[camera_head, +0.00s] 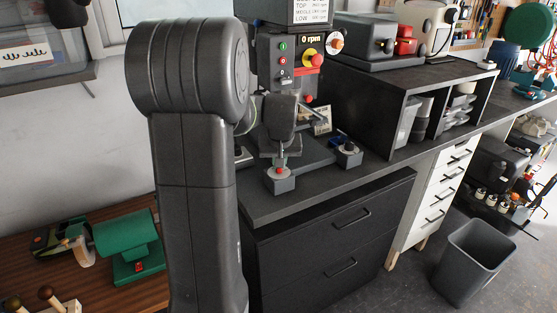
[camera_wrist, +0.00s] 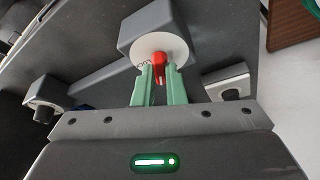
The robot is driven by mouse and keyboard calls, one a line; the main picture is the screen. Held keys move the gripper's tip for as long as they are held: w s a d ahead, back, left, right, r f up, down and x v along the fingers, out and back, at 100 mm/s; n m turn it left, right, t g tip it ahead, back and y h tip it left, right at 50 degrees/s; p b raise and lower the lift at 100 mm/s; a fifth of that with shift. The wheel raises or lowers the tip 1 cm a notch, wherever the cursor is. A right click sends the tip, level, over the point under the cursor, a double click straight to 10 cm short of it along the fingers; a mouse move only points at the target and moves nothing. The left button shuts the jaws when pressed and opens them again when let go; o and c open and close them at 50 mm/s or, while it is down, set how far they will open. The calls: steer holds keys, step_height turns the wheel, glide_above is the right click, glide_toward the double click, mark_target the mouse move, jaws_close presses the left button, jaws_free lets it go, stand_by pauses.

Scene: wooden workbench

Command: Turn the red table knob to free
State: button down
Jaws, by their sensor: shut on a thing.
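The red table knob (camera_wrist: 159,62) sits on a white round dial face on a grey block (camera_wrist: 160,28) in the wrist view. My gripper (camera_wrist: 158,72) has pale green fingers, and they are closed on the red knob from both sides. Small markings show on the dial beside the knob, too small to read. In the head view the red knob (camera_head: 279,171) shows as a small red spot on the white dial of the grey block at the front of the drill press base. My gripper (camera_head: 281,160) is just above it there. The knob's exact angle is hard to tell.
The drill press panel (camera_head: 300,58) reads 0 rpm and has a red-and-yellow stop button (camera_head: 316,61). A second grey block with a dark knob (camera_head: 348,149) stands right of the red knob. A black shelf unit (camera_head: 400,103) stands farther right on the bench.

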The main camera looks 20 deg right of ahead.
steer(key=n, duration=0.1)
steer(key=n+y, duration=0.1)
steer(key=n, duration=0.2)
steer(key=shift+d+n+y+b, duration=0.25)
steer(key=shift+n+y+b, duration=0.05)
steer(key=shift+n+y, duration=0.1)
stand_by(0.4)
steer(key=c, duration=1.5)
jaws_free()
steer(key=v, duration=1.4)
steer(key=shift+s+d+f+b, duration=0.1)
steer(key=shift+s+f+b, duration=0.05)
steer(key=shift+b, duration=0.25)
steer(key=x, duration=1.4)
steer(key=shift+p, duration=0.4)
